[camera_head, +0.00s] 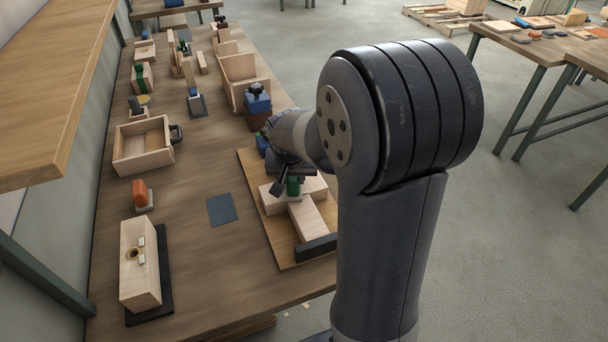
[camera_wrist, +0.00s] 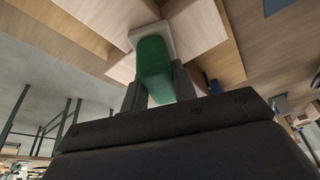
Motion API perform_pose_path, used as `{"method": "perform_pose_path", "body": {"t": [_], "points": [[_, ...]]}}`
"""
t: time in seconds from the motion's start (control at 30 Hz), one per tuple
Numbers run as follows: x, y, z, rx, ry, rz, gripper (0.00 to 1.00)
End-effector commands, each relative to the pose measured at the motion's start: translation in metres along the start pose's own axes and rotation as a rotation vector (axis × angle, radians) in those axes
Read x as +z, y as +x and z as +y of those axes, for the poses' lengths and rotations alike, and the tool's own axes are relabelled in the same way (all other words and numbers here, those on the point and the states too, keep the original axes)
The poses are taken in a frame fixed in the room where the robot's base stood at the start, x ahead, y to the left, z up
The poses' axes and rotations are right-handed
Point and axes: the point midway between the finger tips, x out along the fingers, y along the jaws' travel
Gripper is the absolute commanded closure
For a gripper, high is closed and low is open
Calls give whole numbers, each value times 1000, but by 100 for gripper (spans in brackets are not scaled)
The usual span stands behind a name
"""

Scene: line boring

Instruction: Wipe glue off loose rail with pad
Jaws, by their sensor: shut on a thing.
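My gripper (camera_head: 285,187) is shut on a green-handled pad (camera_wrist: 153,68). The pad's pale base (camera_wrist: 152,32) faces the pale wood pieces in the wrist view; I cannot tell whether it touches them. One long pale piece (camera_head: 308,220), likely the loose rail, lies toward the front, meeting a crosswise piece (camera_head: 268,197) on a wooden board (camera_head: 262,216). My arm hides the board's right side. No glue can be made out.
A dark bar (camera_head: 316,247) lies at the board's front. A blue-topped clamp-like item (camera_head: 257,100) stands behind. The table's front middle is clear.

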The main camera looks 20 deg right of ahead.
Motion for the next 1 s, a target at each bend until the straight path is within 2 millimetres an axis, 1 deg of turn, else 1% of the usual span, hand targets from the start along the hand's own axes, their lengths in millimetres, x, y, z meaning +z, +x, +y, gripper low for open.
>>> {"method": "perform_pose_path", "body": {"t": [0.03,0.17,0.37,0.8,0.9,1.0], "points": [[3,1,-6,-2,-2,-1,100],[8,0,-18,-1,-3,-3,100],[5,-6,-15,1,1,-4,100],[-8,-40,-15,-1,2,-1,100],[-11,-47,-15,-1,1,-1,100],[-12,-49,-15,0,1,-1,100]]}}
